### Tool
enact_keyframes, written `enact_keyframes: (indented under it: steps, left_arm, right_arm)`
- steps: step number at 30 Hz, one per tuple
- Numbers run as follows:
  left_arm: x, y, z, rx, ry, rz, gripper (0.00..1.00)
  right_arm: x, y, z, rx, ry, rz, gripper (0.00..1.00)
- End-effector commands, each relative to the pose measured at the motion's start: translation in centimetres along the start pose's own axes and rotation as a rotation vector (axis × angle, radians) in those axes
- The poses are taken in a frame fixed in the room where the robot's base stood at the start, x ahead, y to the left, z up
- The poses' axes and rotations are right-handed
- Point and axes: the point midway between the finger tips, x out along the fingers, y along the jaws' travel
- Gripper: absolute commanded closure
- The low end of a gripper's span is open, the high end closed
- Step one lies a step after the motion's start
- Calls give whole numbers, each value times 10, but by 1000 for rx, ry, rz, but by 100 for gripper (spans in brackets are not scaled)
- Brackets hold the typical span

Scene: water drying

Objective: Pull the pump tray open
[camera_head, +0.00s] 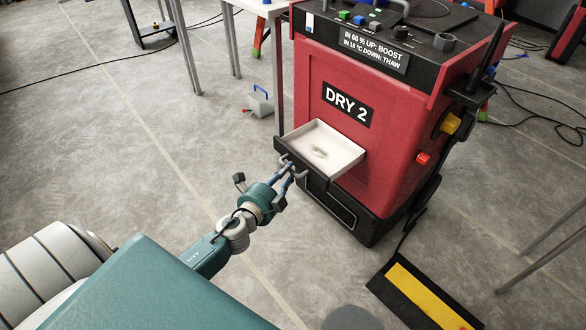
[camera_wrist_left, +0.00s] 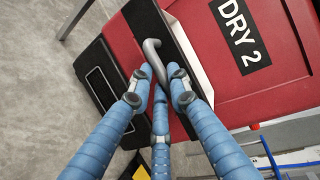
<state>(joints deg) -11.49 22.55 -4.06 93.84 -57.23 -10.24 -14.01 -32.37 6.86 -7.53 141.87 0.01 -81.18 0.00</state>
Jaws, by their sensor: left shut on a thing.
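The pump tray (camera_head: 345,143) is a shallow white tray with a dark front. It sticks out of the front of the red machine (camera_head: 400,130) labelled DRY 2, with a small greyish patch on its floor. My left gripper (camera_head: 287,172) is at the tray's front, coming from the lower left. In the left wrist view its blue fingers are closed around the curved grey handle (camera_wrist_left: 152,52) on the tray's dark front (camera_wrist_left: 158,28). A white tray wall also shows there. The right gripper is in neither view.
A small grey container with a blue handle (camera_head: 262,104) stands on the floor behind the tray, near table legs. A black and yellow mat (camera_head: 425,295) lies at the lower right. Cables run across the floor at right. The floor left of my arm is clear.

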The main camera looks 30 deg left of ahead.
Motion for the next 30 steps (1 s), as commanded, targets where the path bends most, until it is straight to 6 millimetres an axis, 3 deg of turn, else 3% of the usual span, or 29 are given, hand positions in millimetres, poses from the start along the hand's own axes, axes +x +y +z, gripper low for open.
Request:
enact_keyframes:
  steps: [15, 16, 19, 30]
  left_arm:
    - [-6, 2, 1, 1, 2, 1, 100]
    - [-6, 2, 1, 1, 2, 1, 81]
    - [-6, 2, 2, 1, 2, 0, 63]
    - [-11, 2, 2, -1, 1, 1, 63]
  right_arm:
    - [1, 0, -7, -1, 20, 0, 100]
    - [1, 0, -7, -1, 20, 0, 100]
    - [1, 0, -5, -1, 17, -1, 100]
    - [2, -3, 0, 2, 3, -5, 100]
